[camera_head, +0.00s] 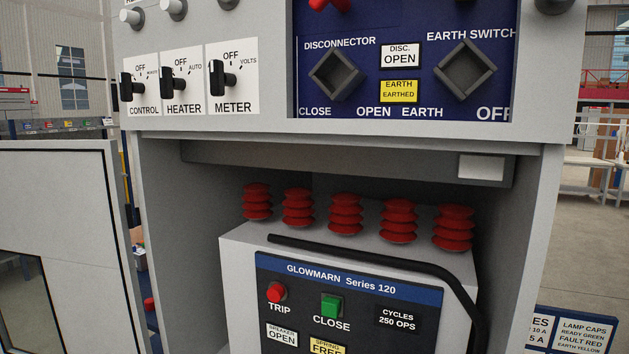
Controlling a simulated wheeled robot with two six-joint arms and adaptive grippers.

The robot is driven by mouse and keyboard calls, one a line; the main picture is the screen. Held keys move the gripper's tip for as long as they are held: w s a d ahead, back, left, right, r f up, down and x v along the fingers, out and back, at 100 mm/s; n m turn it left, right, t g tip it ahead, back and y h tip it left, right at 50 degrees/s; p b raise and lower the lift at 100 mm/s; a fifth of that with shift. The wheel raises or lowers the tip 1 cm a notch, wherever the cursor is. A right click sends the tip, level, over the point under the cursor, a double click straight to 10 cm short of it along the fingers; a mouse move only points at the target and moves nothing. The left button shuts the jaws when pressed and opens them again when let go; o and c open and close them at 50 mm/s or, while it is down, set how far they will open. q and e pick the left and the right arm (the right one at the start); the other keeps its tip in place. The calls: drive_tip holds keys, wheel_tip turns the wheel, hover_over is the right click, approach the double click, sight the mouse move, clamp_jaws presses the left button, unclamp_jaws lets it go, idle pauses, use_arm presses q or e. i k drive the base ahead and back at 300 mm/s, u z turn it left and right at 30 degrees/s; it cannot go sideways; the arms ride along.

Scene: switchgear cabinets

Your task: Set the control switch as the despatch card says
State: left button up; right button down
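The control switch (131,87) is a black knob on a white plate marked CONTROL, at the upper left of the cabinet front. Its plate reads OFF at the top with a smaller, hard-to-read word at the right. The knob looks upright, toward OFF. Beside it are the heater switch (180,82), marked OFF and AUTO, and the meter switch (222,78), marked OFF and VOLTS. Both knobs also look upright. I cannot pick out a despatch card. Neither of my grippers is in the head view.
A blue panel (345,112) has disconnector (337,75) and earth switch (464,70) sockets; its flags read DISC. OPEN and EARTH EARTHED. Below, a Glowmarn breaker (240,262) with red insulators sits in the open compartment. A grey door (60,215) stands left. Labels (582,333) are lower right.

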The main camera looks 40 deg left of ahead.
sight(127, 88)
drive_tip(key=z, duration=0.85)
drive_tip(key=k, duration=1.1)
drive_tip(key=u, duration=1.55)
drive_tip(key=i, duration=0.25)
drive_tip(key=z, duration=0.05)
